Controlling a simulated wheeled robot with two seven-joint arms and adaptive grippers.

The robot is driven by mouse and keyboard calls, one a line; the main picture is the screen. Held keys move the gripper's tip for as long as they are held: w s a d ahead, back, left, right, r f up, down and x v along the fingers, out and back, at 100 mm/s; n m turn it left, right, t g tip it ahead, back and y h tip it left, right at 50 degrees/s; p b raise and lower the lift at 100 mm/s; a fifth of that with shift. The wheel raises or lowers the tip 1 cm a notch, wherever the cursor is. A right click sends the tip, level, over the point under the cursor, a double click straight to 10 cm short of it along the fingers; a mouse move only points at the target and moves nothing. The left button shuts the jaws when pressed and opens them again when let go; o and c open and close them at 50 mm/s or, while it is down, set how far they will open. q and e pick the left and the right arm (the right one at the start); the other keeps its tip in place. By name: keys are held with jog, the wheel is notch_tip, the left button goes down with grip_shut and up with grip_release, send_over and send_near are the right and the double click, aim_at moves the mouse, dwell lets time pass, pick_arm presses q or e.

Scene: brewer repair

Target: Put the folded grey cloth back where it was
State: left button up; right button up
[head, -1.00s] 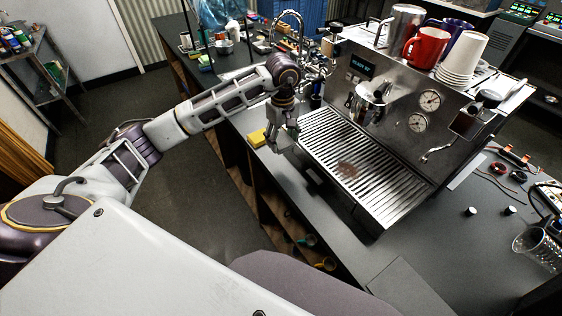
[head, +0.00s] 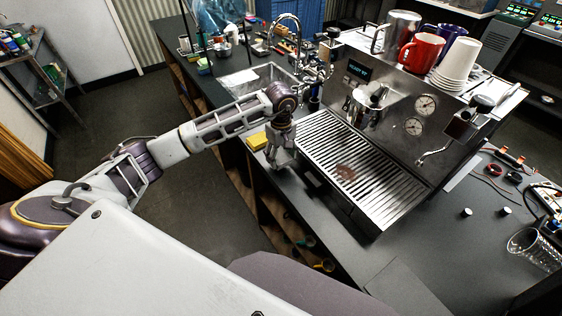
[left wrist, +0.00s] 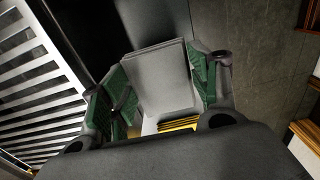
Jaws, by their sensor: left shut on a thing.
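The folded grey cloth (left wrist: 157,82) shows in the left wrist view as a flat, pale grey, square-edged piece between the green finger pads. My left gripper (left wrist: 158,88) is shut on it. In the head view my left gripper (head: 281,163) points down close over the dark counter (head: 345,228). My right gripper is out of view.
The espresso machine (head: 385,135) stands close to the right of my left gripper, with a red mug (head: 420,50) and stacked white cups (head: 455,65) on top. A sink with a tap (head: 287,35) is behind. The counter's front edge and open shelves lie in front.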

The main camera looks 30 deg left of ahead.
aim_at(281, 158)
pick_arm(q)
jog(key=shift+f+p, duration=0.45)
jog(key=shift+f, duration=1.4)
jog(key=shift+f, duration=0.1)
jog(key=o, duration=0.6)
